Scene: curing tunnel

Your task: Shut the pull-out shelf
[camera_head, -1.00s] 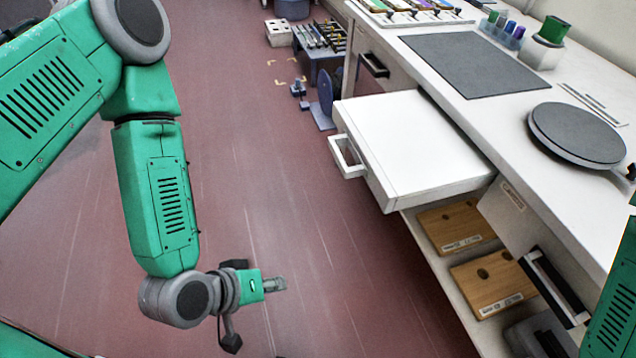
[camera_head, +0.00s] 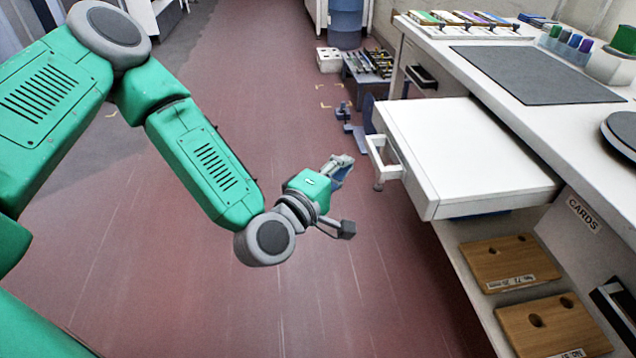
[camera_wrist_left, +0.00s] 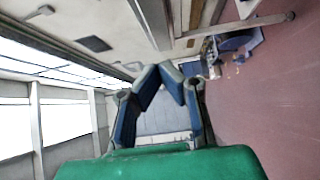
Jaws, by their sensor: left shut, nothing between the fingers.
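The white pull-out shelf (camera_head: 460,140) stands out from the front of the bench, well open over the floor. Its pale bar handle (camera_head: 380,160) is on its left end. My left gripper (camera_head: 344,166) is just left of the handle at about its height in the picture, apart from it, with floor showing between. The left wrist view shows its two blue-padded fingers (camera_wrist_left: 161,76) with tips together and nothing held. I cannot clearly make out the shelf in that view. My right gripper is not in view.
The bench top carries a dark mat (camera_head: 535,75) and a rack of coloured tubes (camera_head: 568,45). Wooden blocks (camera_head: 508,262) lie on a low shelf below. A low stand with tools (camera_head: 368,68) is on the floor beyond.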

